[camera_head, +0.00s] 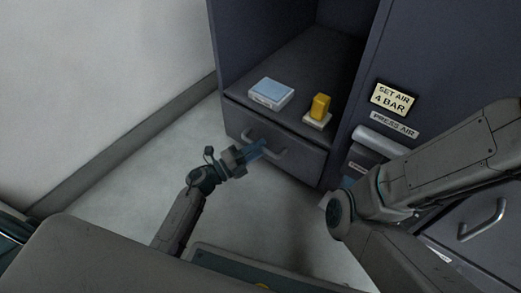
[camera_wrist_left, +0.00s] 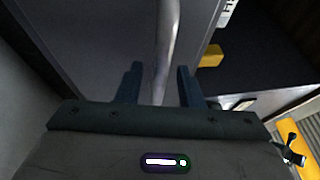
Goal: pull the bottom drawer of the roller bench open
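The bottom drawer (camera_head: 307,163) of the roller bench has a dark grey front with a curved bar handle (camera_head: 287,154). It looks closed, its front about level with the cabinet edge. My left gripper (camera_head: 260,149) is at this handle, with bluish fingers apart. In the left wrist view the handle (camera_wrist_left: 165,45) runs in line with the gap between the open fingers (camera_wrist_left: 158,85). I cannot tell whether either finger touches it. My right arm crosses the right side of the head view, but its gripper is out of view.
On the shelf above the drawer lie a light-blue box (camera_head: 270,92) and a yellow block (camera_head: 320,106) on a small pale base. Another handle (camera_head: 483,220) is on the cabinet at right. Pale floor (camera_head: 290,220) lies free in front of the drawer.

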